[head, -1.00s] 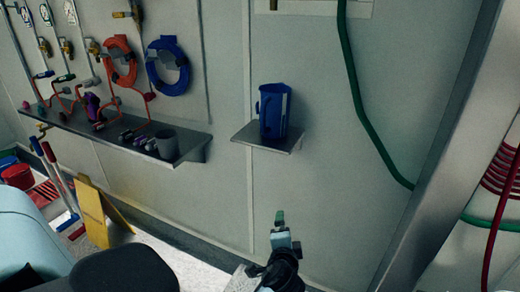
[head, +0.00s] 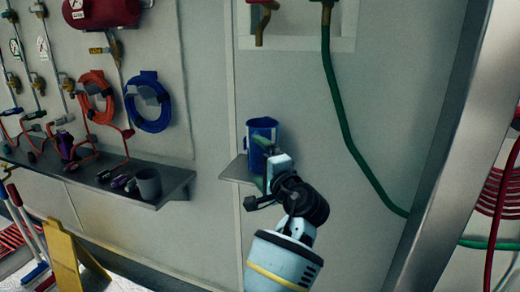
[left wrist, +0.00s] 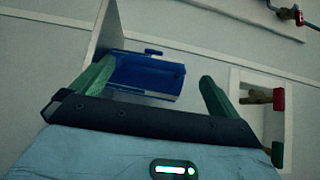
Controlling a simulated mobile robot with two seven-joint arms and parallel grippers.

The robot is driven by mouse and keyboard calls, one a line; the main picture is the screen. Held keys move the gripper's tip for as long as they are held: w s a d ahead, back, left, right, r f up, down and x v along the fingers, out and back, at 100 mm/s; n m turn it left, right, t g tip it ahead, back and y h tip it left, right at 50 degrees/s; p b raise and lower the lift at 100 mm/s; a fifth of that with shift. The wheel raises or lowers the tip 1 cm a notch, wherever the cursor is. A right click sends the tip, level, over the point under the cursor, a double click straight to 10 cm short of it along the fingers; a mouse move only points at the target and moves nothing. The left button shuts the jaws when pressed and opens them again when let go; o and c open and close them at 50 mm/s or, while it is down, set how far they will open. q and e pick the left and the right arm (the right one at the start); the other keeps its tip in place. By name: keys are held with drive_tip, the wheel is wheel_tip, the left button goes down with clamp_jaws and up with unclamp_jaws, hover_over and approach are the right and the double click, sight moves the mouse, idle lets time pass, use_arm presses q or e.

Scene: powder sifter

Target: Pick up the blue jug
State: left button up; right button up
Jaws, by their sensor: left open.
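The blue jug (head: 262,132) stands upright on a small grey wall shelf (head: 234,170). My left gripper (head: 265,172) is in front of the jug in the head view and hides its lower part. In the left wrist view the jug (left wrist: 148,75) shows between and beyond the two green fingertips (left wrist: 155,92), which are spread apart with nothing held. The left fingertip overlaps the jug's edge in that view; whether it touches the jug I cannot tell. My right gripper is not in view.
A longer shelf (head: 100,178) to the left holds a grey cup (head: 148,184) and several small tools. A green hose (head: 338,110) hangs on the wall to the right. A metal post (head: 445,150) stands farther right. A yellow floor sign (head: 65,262) is at lower left.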

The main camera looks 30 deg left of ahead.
sight(254, 155)
use_arm(q)
drive_tip(key=shift+w+p+x, duration=0.25)
drive_tip(key=shift+p+x, duration=0.1)
drive_tip(key=shift+x, duration=3.05)
drive_tip(key=shift+d+f, duration=0.15)
drive_tip(key=shift+d, duration=0.05)
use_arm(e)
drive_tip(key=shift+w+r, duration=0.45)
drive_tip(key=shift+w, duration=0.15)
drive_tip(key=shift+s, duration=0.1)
use_arm(q)
drive_tip(key=c, duration=1)
drive_tip(key=shift+c, duration=0.5)
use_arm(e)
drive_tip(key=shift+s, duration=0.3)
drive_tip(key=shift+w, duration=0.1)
